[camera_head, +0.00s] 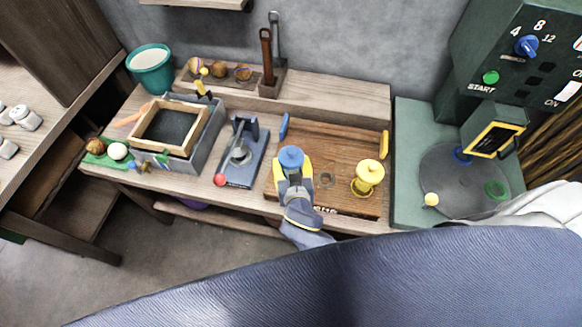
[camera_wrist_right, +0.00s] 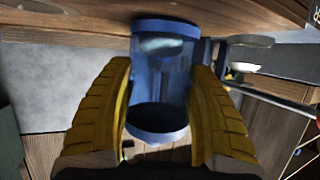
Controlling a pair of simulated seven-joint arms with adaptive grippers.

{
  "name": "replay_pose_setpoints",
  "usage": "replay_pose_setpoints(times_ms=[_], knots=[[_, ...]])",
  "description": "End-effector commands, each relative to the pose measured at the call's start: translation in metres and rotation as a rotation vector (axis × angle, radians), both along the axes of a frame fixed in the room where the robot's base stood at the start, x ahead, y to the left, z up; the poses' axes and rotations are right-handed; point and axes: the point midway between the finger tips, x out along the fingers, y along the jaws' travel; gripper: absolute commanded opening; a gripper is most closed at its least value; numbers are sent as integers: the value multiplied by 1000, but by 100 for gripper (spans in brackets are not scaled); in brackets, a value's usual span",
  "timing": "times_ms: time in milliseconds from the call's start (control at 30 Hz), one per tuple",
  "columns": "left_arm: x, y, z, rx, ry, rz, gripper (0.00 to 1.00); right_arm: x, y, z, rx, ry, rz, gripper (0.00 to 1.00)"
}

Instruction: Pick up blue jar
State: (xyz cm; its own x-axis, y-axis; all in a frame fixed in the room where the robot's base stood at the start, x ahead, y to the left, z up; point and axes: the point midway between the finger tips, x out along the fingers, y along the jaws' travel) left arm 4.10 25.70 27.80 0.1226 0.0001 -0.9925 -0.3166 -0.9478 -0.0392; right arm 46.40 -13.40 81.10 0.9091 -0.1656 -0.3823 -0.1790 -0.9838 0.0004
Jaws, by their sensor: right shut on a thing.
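The blue jar (camera_head: 291,158) is at the left part of the wooden tray (camera_head: 335,140), its round blue top showing in the head view. In the right wrist view the blue jar (camera_wrist_right: 163,82) fills the middle, between two yellow ridged fingers. My right gripper (camera_head: 293,178) is shut on the jar, one finger on each side of it. Whether the jar touches the tray is hard to tell. My left gripper is not in view.
A yellow jar (camera_head: 367,177) stands on the tray to the right of the blue jar. A grey press-like tool (camera_head: 242,152) with a red knob is to the left. A green machine with a round plate (camera_head: 462,182) is at the right. A teal bucket (camera_head: 152,70) stands at the back left.

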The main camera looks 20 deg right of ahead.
Motion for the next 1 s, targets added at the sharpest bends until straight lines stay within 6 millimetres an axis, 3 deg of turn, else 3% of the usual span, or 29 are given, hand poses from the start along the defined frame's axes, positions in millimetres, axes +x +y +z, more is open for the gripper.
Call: replay_pose_setpoints(times_ms=[100, 433, 1000], knots=[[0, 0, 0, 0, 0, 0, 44, 0, 0, 0, 0, 0, 0, 12], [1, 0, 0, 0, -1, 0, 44, 0, 0, 6, 3, -3, 0, 12], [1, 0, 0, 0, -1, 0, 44, 0, 1, 88, 4, -4, -2, 12]])
